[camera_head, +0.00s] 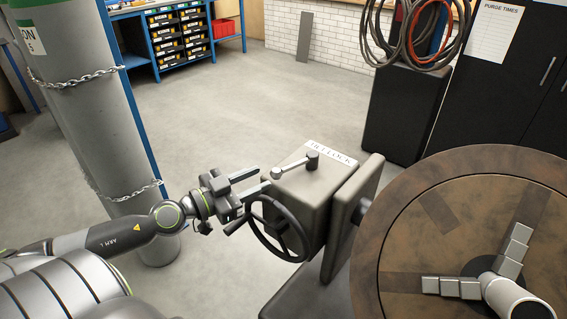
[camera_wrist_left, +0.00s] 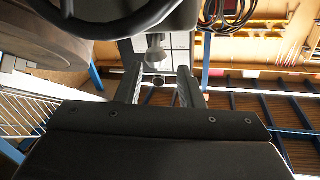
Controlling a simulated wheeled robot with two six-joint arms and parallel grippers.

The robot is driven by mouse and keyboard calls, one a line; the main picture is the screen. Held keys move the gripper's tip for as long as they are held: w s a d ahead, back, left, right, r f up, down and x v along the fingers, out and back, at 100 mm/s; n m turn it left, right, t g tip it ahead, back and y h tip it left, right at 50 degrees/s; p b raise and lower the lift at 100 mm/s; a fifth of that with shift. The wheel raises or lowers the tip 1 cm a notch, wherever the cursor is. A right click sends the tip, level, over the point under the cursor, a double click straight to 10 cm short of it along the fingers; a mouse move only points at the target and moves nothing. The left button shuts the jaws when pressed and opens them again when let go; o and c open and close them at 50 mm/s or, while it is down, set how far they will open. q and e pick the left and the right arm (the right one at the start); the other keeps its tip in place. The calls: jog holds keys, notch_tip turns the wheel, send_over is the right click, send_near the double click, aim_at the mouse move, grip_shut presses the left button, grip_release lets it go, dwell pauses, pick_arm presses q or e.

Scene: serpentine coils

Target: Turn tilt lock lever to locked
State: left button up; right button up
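The tilt lock lever (camera_head: 295,166) is a short grey bar on top of a grey-brown gearbox (camera_head: 300,195). It runs from a dark post beside the white TILT LOCK label (camera_head: 331,157) to a rounded knob at its left end. My left gripper (camera_head: 262,180) is open and empty, just left of that knob, with its fingers pointing at it. In the left wrist view, a small round knob and stem (camera_wrist_left: 155,55) show between and beyond the two open fingers (camera_wrist_left: 160,82). I cannot tell whether a finger touches the lever. My right gripper is out of view.
A dark handwheel (camera_head: 280,228) sits on the gearbox, just below my left gripper. A round brown turntable (camera_head: 410,235) with stepped jaws fills the right. A chained grey cylinder (camera_head: 90,110) stands at left. The floor behind is clear.

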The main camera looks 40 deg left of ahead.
aim_at(284, 168)
pick_arm(q)
jog(key=shift+w+d+r+p, duration=0.25)
jog(key=shift+w+p, duration=0.15)
jog(key=shift+p, duration=0.35)
jog(key=shift+w+d+f+p, duration=0.1)
jog(key=shift+w+d+p, duration=0.2)
jog(key=shift+p, duration=0.45)
jog(key=shift+w+d+p, duration=0.15)
jog(key=shift+w+p, duration=0.15)
jog(key=shift+w, duration=0.05)
jog(key=shift+f+p+x, duration=0.15)
jog(key=shift+p+x, duration=0.25)
jog(key=shift+x, duration=0.95)
jog(key=shift+f+p+x, duration=0.1)
jog(key=shift+p+x, duration=0.25)
jog(key=shift+x, duration=0.95)
jog(key=shift+c, duration=0.2)
grip_shut()
